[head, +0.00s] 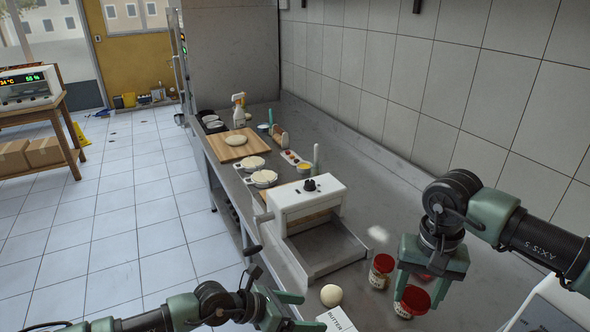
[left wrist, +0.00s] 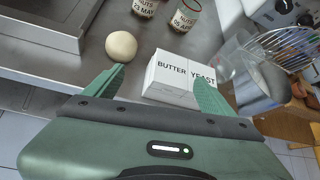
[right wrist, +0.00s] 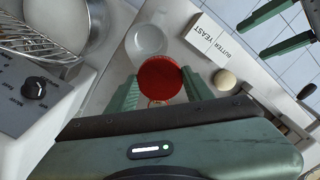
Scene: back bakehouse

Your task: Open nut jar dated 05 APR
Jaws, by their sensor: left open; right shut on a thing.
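A red-lidded jar (head: 412,302) stands on the counter at the lower right. In the left wrist view its label reads NUTS 05 APR (left wrist: 184,18). My right gripper (head: 419,301) is shut on its red lid (right wrist: 160,78), which appears to sit on the jar. A second red-lidded jar (head: 381,271), labelled 23 MAY (left wrist: 146,7), stands beside it. Another red patch shows between my right gripper's fingers; I cannot tell what it belongs to. My left gripper (left wrist: 160,77) is open and empty, near the BUTTER YEAST box (left wrist: 185,78).
A pale dough ball (head: 331,295) lies between the left gripper and the jars. A white machine (head: 306,203) with a metal tray stands behind. A clear glass vessel (left wrist: 238,50) is right of the box. A cutting board (head: 232,147) and bowls lie farther back.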

